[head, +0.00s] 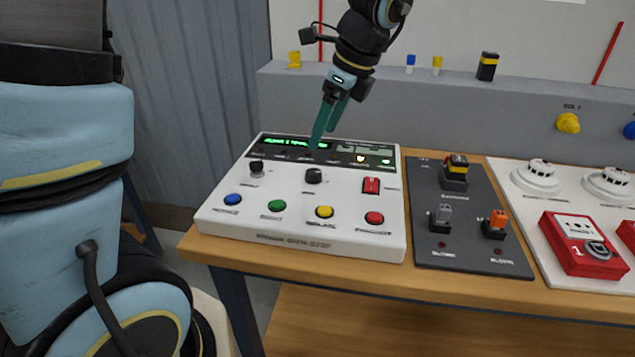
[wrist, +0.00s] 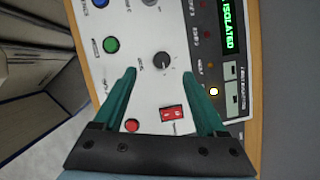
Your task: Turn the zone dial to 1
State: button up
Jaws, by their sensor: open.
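The zone dial, a round black knob (head: 314,176), sits in the middle of the white control panel (head: 225,210). It also shows in the wrist view (wrist: 162,62), between and just beyond my fingertips. Its label and pointer setting are too small to read. My gripper (head: 317,147) is open and empty, with its green fingers pointing down above the panel, behind the dial in the head view. In the wrist view my fingertips (wrist: 159,72) stand on either side of the dial, apart from it. The yellow button (head: 325,212) is hidden in the wrist view.
A dark switch board (head: 465,250) and red call points (head: 583,245) lie to the right. A grey ledge (head: 420,95) runs behind.

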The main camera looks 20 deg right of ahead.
aim_at(314, 172)
jog(key=shift+m, duration=0.7)
jog(key=x, duration=0.6)
jog(key=d+p+x, duration=0.1)
jog(key=x, duration=0.3)
jog(key=shift+s+f, duration=0.2)
jog(key=shift+c, duration=0.3)
grip_shut()
